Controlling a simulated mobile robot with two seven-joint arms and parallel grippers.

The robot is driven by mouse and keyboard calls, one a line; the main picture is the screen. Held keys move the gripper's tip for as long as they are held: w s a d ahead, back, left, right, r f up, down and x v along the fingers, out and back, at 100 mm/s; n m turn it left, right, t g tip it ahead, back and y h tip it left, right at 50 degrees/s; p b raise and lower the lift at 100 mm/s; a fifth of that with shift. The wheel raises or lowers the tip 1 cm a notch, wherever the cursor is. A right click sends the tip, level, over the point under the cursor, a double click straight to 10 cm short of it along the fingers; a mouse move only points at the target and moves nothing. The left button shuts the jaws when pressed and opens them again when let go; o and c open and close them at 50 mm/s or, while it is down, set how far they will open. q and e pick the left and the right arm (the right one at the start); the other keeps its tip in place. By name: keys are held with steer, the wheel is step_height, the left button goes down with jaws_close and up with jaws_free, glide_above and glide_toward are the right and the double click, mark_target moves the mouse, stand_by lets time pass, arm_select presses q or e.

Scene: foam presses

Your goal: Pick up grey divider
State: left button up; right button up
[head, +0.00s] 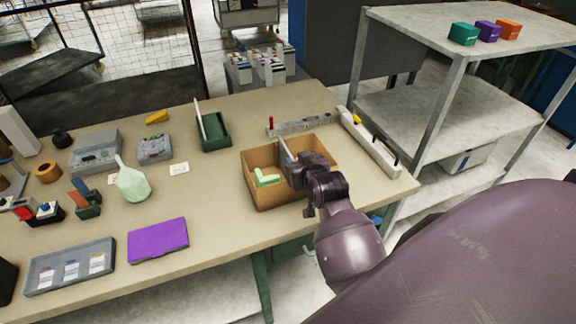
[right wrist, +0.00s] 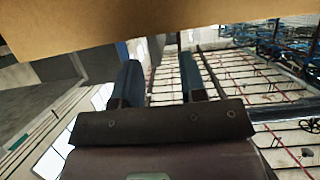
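The grey divider (head: 284,152) appears as a thin grey upright piece inside the open cardboard box (head: 262,190), just left of my right gripper. My right gripper (head: 296,168) is over the box, and its body hides part of the divider and the box's inside. In the right wrist view the fingers of this gripper (right wrist: 160,78) stand apart with nothing seen held between them. A cardboard surface (right wrist: 150,22) crosses the top of that view. I cannot tell whether the fingers touch the divider. My left gripper is not in view.
A light green piece (head: 267,179) lies in the box's left part. A grey rail (head: 300,124) and a long pale tray (head: 368,143) lie behind and right of the box. A purple slab (head: 158,240) and green holder (head: 214,135) are to the left.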

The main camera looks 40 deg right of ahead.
mark_target(293, 159)
steer(key=shift+x, duration=1.65)
steer(key=shift+s, duration=0.1)
steer(key=shift+c, duration=0.4)
jaws_close()
